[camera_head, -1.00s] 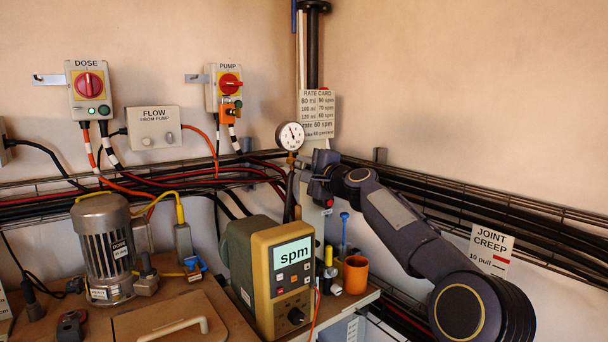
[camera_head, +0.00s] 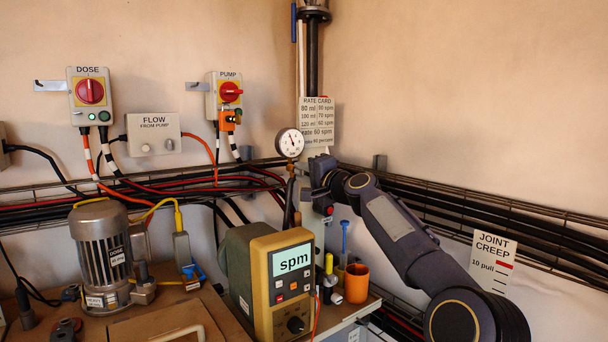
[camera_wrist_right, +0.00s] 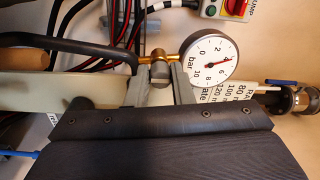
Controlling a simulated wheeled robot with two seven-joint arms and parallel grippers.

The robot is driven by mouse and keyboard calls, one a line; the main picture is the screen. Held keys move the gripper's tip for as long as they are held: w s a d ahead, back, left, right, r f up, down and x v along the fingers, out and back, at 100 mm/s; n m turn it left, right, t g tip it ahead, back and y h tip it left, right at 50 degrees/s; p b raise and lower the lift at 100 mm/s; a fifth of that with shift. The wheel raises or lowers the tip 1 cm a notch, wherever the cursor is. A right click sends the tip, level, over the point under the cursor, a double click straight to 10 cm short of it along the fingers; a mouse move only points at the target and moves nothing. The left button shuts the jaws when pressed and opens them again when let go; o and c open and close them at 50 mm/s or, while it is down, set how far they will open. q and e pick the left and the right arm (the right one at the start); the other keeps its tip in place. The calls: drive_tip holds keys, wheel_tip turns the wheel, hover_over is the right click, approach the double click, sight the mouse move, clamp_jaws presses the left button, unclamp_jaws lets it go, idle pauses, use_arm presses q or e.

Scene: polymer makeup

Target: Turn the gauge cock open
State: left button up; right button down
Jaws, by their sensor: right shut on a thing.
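The round white gauge (camera_head: 290,142) is mounted in front of the back wall, and it shows larger in the wrist view (camera_wrist_right: 210,59). The brass gauge cock (camera_wrist_right: 157,66) sits on the pipe beside the gauge. My right gripper (camera_wrist_right: 160,80) is shut on the cock's small handle, with one grey finger on each side. The handle is mostly hidden between the fingers. In the head view my right gripper (camera_head: 303,169) is just below and right of the gauge. My left gripper is not in view.
A dosing motor (camera_head: 101,255), the spm controller (camera_head: 268,285) and an orange cup (camera_head: 356,283) stand below on the bench. Cables and wire trays run along the walls. A rate card (camera_head: 317,120) hangs behind the gauge. A dark pipe (camera_head: 312,65) rises above it.

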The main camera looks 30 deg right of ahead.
drive_tip(key=shift+f, duration=0.15)
drive_tip(key=c, duration=1.3)
unclamp_jaws()
drive_tip(key=shift+s, duration=0.1)
drive_tip(key=shift+s+d+f+b, duration=0.15)
drive_tip(key=shift+s+b, duration=0.7)
drive_tip(key=shift+s, duration=1.05)
drive_tip(key=shift+s+d+r+b, duration=0.1)
drive_tip(key=shift+s+b, duration=0.7)
drive_tip(key=shift+s, duration=1.1)
